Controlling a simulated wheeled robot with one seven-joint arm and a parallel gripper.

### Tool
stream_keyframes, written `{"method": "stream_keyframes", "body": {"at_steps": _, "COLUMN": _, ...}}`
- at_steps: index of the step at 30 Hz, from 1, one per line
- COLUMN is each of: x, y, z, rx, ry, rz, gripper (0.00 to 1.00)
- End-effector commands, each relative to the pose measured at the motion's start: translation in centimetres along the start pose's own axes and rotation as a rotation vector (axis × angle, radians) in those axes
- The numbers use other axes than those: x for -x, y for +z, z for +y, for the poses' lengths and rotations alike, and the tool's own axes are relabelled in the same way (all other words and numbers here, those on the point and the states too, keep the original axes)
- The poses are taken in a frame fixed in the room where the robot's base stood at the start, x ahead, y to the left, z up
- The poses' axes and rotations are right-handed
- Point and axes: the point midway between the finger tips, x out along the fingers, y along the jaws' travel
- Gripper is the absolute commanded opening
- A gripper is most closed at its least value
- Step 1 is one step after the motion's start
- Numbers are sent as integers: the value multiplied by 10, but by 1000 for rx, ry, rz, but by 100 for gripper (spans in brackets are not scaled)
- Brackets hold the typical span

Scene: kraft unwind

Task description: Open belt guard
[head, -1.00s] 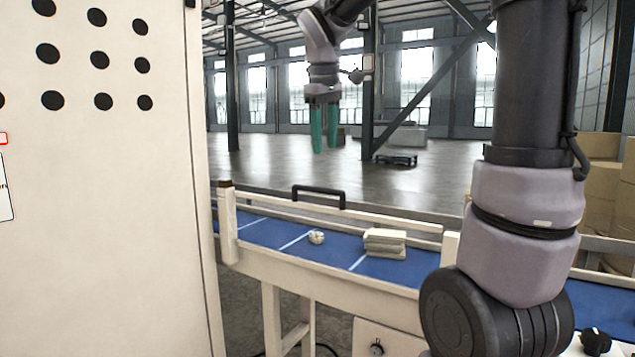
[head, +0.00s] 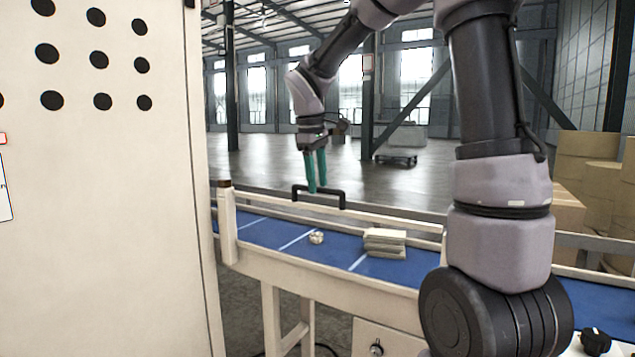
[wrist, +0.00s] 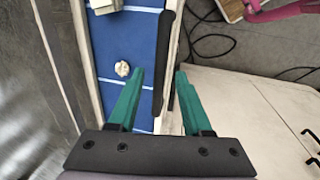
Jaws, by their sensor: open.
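In the wrist view the handle (wrist: 168,55) runs lengthwise between the two fingertips (wrist: 161,72), with a gap visible on each side. How deep the fingers reach past the bar is hard to tell.
A blue belt (head: 275,233) carries a small pale lump (head: 316,237) and a stack of flat tan pieces (head: 385,242). A large cream cabinet (head: 100,220) fills the left. Cardboard boxes (head: 590,165) stand at the right. Dark cables (wrist: 215,42) lie on the floor.

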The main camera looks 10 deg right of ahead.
Motion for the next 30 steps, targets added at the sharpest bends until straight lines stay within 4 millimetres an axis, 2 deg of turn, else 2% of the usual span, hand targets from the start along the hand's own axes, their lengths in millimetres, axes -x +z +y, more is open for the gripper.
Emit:
{"method": "stream_keyframes", "body": {"at_steps": 10, "x": -6, "y": 0, "z": 0, "rx": -1, "ry": 0, "rz": 1, "gripper": 49}}
{"method": "stream_keyframes", "body": {"at_steps": 11, "x": -6, "y": 0, "z": 0, "rx": -1, "ry": 0, "rz": 1, "gripper": 46}}
{"method": "stream_keyframes", "body": {"at_steps": 12, "x": -6, "y": 0, "z": 0, "rx": -1, "ry": 0, "rz": 1, "gripper": 30}}
{"method": "stream_keyframes", "body": {"at_steps": 14, "x": -6, "y": 0, "z": 0, "rx": -1, "ry": 0, "rz": 1, "gripper": 7}}
{"method": "stream_keyframes", "body": {"at_steps": 15, "x": -6, "y": 0, "z": 0, "rx": -1, "ry": 0, "rz": 1, "gripper": 0}}
{"method": "stream_keyframes", "body": {"at_steps": 30, "x": -5, "y": 0, "z": 0, "rx": -1, "ry": 1, "rz": 1, "gripper": 0}}
